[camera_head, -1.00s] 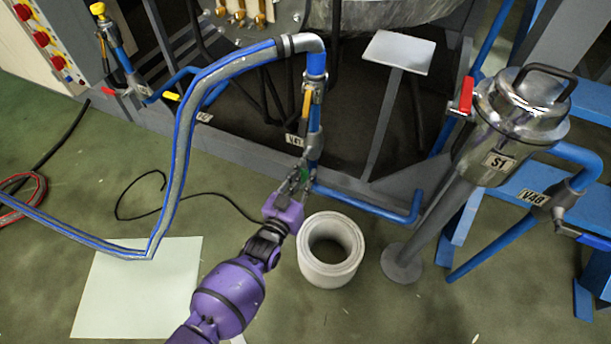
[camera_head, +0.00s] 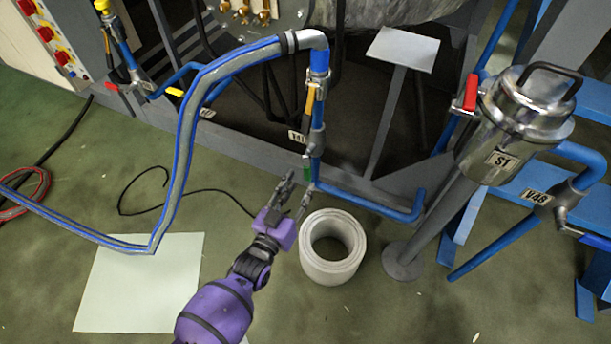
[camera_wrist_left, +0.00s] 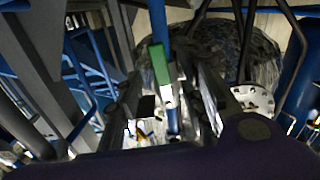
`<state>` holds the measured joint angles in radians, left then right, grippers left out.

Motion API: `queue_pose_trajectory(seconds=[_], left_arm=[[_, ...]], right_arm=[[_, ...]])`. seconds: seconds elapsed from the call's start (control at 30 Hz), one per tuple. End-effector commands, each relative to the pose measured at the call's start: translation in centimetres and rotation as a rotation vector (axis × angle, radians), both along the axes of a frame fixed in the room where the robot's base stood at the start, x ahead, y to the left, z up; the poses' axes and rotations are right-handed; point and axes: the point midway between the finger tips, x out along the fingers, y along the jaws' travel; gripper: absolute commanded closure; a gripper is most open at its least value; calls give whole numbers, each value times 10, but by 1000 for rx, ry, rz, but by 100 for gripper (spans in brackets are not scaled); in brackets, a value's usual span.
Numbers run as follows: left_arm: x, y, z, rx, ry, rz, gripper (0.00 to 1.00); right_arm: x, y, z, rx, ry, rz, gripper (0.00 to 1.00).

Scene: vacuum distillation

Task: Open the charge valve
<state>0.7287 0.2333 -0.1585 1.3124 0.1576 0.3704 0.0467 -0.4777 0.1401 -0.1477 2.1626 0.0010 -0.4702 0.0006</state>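A valve with a green handle (camera_head: 306,166) is on the blue vertical pipe (camera_head: 317,143), just below the label V41 (camera_head: 297,137). The handle lies upright along the pipe. In the left wrist view the green handle (camera_wrist_left: 160,65) shows ahead, between the two fingers in the picture. My left gripper (camera_head: 294,192) is open and empty, below and slightly left of the handle, apart from it. No label in view says which valve is the charge valve. My right gripper is not in view.
A yellow-handled valve (camera_head: 310,101) sits higher on the same pipe. A hose (camera_head: 183,150) arcs to the left. A white ring-shaped roll (camera_head: 332,270) stands on the floor right of my gripper. Vessel S1 (camera_head: 519,125) with a red handle (camera_head: 470,93) stands at right.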

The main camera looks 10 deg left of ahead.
Motion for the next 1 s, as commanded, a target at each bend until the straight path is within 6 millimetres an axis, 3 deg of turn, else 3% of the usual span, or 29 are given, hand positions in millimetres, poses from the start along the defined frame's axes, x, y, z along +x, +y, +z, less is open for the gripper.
queue_pose_trajectory(seconds=[0.1,0.33,1.0], left_arm=[[-26,9,-1,1,2,0,64],[-56,18,0,0,0,0,64],[-62,20,0,0,1,0,64]], right_arm=[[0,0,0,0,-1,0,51],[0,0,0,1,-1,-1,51],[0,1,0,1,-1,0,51]])
